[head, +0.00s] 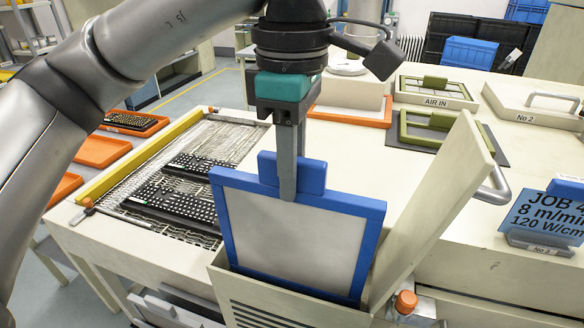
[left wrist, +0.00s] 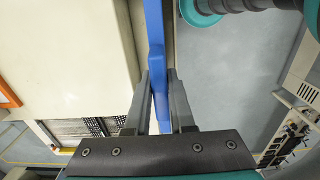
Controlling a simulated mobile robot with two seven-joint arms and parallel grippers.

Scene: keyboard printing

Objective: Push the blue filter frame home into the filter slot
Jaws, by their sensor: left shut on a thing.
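The blue filter frame (head: 376,225) with its pale filter sheet stands upright, slightly tilted, in the head view. Its lower part is inside the filter slot, a cream housing (head: 290,312) with an open lid; its bottom edge is hidden by the front wall. My left gripper (head: 288,190) points down from above and is shut on the blue tab at the frame's top edge. In the left wrist view the blue frame (left wrist: 154,40) shows edge-on, with its tab between the fingers of the left gripper (left wrist: 160,90). My right gripper is not in view.
The cream lid (head: 430,215) stands open right of the frame. A mesh conveyor with black keyboards (head: 185,190) lies to the left. A blue JOB sign (head: 545,215) stands at right.

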